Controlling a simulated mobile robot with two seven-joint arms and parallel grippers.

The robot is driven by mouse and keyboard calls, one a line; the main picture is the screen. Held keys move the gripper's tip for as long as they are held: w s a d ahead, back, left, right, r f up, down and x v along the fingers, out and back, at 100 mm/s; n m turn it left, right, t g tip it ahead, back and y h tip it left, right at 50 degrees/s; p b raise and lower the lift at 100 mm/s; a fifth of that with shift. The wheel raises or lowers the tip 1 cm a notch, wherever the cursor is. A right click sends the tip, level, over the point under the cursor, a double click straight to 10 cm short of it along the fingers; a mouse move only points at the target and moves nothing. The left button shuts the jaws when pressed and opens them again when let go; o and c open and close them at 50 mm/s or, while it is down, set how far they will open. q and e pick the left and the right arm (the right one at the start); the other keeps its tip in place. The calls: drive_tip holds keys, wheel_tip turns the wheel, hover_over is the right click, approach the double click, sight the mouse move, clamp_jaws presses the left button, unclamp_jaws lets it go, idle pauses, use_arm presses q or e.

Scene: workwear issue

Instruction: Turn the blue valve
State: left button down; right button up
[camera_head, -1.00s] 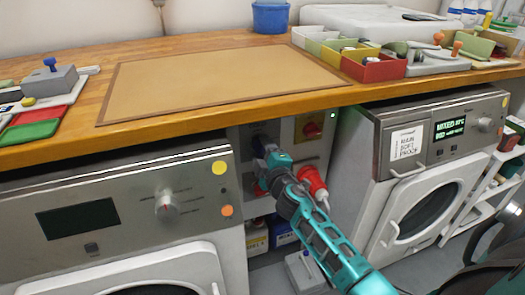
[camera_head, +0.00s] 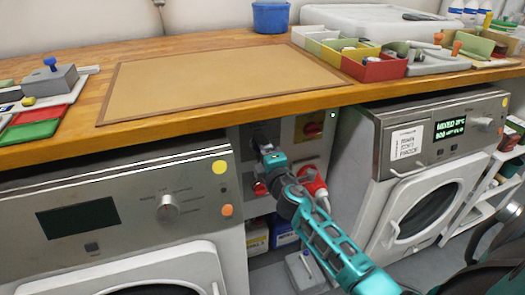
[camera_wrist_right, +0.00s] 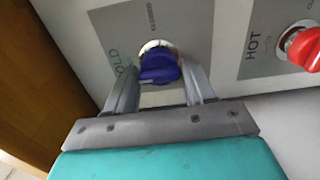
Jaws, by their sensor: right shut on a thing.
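The blue valve (camera_wrist_right: 158,67) is a dark blue knob with a handle on a grey plate marked COLD, seen in the right wrist view. My right gripper (camera_wrist_right: 161,76) has one finger on each side of the valve and is shut on it. In the head view my right gripper (camera_head: 266,150) reaches in under the worktop to the grey panel between the two machines, and it hides most of the valve there. My left gripper is not in view.
A red valve (camera_wrist_right: 302,47) on a plate marked HOT is beside the blue one. A red plug (camera_head: 313,184) and a yellow switch plate (camera_head: 308,128) are close to my right arm. The wooden worktop (camera_head: 220,40) overhangs the panel, with washing machines (camera_head: 130,205) on both sides.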

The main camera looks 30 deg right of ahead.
drive_tip(key=o, duration=1)
drive_tip(key=shift+c, duration=0.2)
drive_tip(key=v, duration=1.3)
drive_tip(key=shift+w, duration=0.1)
drive_tip(key=shift+a, duration=0.1)
